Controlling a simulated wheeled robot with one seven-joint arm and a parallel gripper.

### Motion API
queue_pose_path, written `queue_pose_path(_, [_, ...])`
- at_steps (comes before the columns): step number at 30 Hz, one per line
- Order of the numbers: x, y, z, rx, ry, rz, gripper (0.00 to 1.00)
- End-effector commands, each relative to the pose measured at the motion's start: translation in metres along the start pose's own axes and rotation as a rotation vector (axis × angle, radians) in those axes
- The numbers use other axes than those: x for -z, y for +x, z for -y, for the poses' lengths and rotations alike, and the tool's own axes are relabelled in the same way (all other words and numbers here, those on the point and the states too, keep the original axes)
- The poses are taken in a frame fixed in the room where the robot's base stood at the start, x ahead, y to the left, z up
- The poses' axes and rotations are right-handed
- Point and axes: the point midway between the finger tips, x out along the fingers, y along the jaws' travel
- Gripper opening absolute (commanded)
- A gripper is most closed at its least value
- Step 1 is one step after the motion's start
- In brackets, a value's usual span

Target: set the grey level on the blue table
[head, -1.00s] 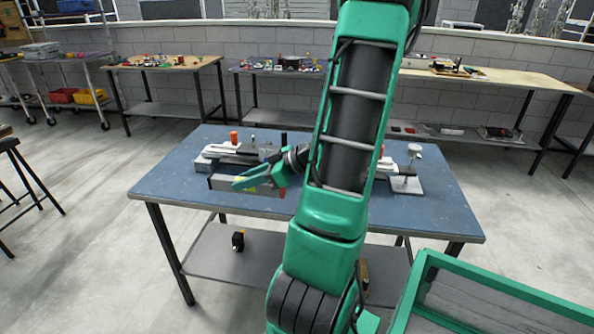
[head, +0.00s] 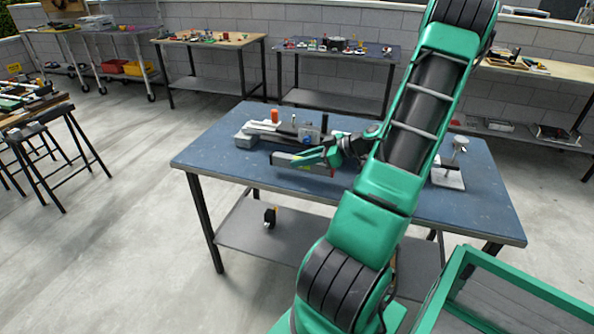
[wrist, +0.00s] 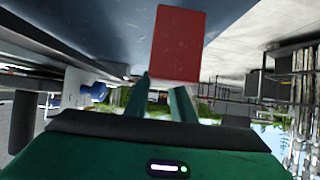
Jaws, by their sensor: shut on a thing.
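The blue table (head: 480,210) stands in front of me. My gripper (head: 318,156) is over its left half, shut on the grey level (head: 290,160). The level looks like a slim grey bar with a red end. In the wrist view my gripper (wrist: 163,92) shows two green fingers, with the red end of the level (wrist: 177,45) in front of them. I cannot tell whether the level touches the tabletop. My arm hides the middle-right of the table.
A long grey tool (head: 262,132) with an orange upright part lies behind the level. A grey stand (head: 448,178) is at the table's right. A small black-and-yellow thing (head: 270,215) is on the lower shelf. The tabletop's front right is clear.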

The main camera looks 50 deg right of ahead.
Motion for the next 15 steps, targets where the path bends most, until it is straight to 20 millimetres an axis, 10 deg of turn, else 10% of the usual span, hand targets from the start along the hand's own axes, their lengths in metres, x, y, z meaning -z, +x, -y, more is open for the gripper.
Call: queue_pose_path(15, [-0.029,0.016,0.001,0.001,0.001,-0.001,0.0])
